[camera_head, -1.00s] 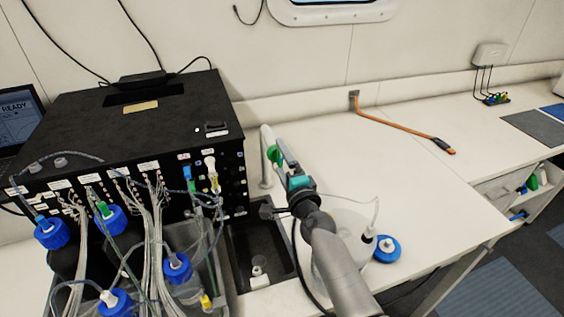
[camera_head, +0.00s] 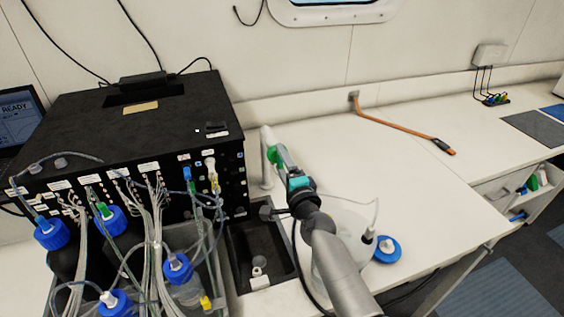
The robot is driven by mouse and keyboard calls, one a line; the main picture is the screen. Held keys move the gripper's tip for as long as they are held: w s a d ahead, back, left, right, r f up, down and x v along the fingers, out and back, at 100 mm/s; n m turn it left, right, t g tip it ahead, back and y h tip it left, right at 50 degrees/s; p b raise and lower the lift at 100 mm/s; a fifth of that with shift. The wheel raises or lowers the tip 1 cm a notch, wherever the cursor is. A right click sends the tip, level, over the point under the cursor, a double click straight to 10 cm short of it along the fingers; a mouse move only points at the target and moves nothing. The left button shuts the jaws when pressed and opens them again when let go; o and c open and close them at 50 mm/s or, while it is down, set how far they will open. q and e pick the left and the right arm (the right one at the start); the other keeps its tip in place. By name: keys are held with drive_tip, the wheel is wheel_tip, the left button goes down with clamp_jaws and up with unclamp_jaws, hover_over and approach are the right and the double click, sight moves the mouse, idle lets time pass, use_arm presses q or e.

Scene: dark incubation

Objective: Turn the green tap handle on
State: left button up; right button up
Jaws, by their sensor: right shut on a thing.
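The green tap handle (camera_head: 273,154) shows at the side of the pale tap (camera_head: 266,170), which stands behind the dark sink (camera_head: 250,240). My right gripper (camera_head: 280,160) reaches up from the lower right and is shut on the green handle. The gripper and wrist cover part of the handle, so its exact angle is hard to tell. My left gripper is not in view.
A black instrument box (camera_head: 140,130) with many tubes stands left of the tap. Blue-capped bottles (camera_head: 178,268) sit in front of it. A clear round vessel (camera_head: 350,225) and a blue cap (camera_head: 387,249) are beside my right arm. The bench right of the tap is mostly clear.

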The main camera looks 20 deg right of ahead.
drive_tip(key=shift+n, duration=0.3)
drive_tip(key=n+p, duration=0.1)
drive_tip(key=n, duration=0.2)
drive_tip(key=shift+n, duration=0.3)
drive_tip(key=n+p, duration=0.1)
drive_tip(key=n, duration=0.3)
drive_tip(key=shift+n, duration=0.4)
drive_tip(key=o, duration=1.4)
drive_tip(key=shift+s, duration=0.1)
drive_tip(key=s, duration=1.5)
drive_tip(key=shift+d, duration=0.25)
